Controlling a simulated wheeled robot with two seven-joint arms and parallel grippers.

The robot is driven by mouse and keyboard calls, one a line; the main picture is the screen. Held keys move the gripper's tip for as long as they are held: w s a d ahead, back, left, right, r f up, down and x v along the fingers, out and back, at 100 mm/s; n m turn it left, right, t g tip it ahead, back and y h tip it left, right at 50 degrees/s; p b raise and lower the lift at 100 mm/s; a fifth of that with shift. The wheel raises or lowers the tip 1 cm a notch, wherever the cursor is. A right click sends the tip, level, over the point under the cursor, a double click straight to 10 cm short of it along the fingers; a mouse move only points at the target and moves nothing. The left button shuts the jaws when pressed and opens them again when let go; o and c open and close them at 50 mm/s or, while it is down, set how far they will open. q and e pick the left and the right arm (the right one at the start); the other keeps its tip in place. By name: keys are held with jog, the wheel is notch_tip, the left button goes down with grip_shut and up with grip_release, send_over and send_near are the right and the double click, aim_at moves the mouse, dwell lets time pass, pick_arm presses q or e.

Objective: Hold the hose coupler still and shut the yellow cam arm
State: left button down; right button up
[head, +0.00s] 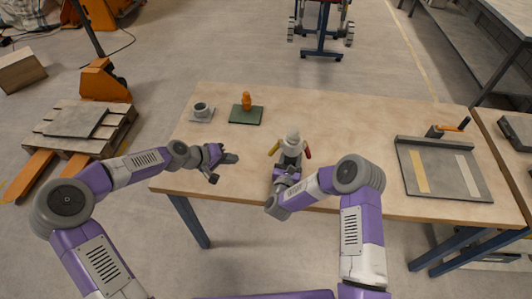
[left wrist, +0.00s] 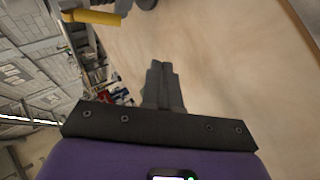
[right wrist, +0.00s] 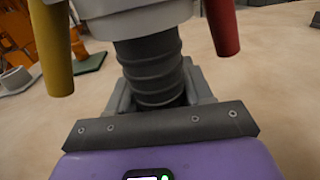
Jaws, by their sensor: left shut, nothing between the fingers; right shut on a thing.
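The hose coupler (head: 292,146) stands upright near the table's front edge, a pale grey head on a dark ribbed hose (right wrist: 152,68). The yellow cam arm (head: 274,149) angles down and outward on its left side; a red arm (head: 307,150) is on its right. In the right wrist view the yellow arm (right wrist: 52,50) and red arm (right wrist: 222,25) flank the hose. My right gripper (right wrist: 158,98) is shut on the ribbed part. My left gripper (head: 231,158) is shut and empty, left of the coupler and apart from it. In the left wrist view the yellow arm (left wrist: 92,17) lies beyond my fingertips (left wrist: 160,68).
A grey cup-like fitting on a plate (head: 201,112) and an orange piece on a green plate (head: 246,108) sit at the back left. A grey tray (head: 445,185) with an orange-handled item lies at the right. The table between is clear.

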pick_arm(q)
jog(key=s+d+r+n+t, duration=0.1)
jog(key=s+d+r+t, duration=0.15)
jog(key=s, duration=0.25)
jog(key=s+d+r+n+t, duration=0.1)
jog(key=s+t, duration=0.3)
jog(key=s, duration=0.2)
send_near(272, 152)
jog(key=shift+n, duration=0.3)
jog(key=x, duration=0.7)
jog(key=shift+f, duration=0.1)
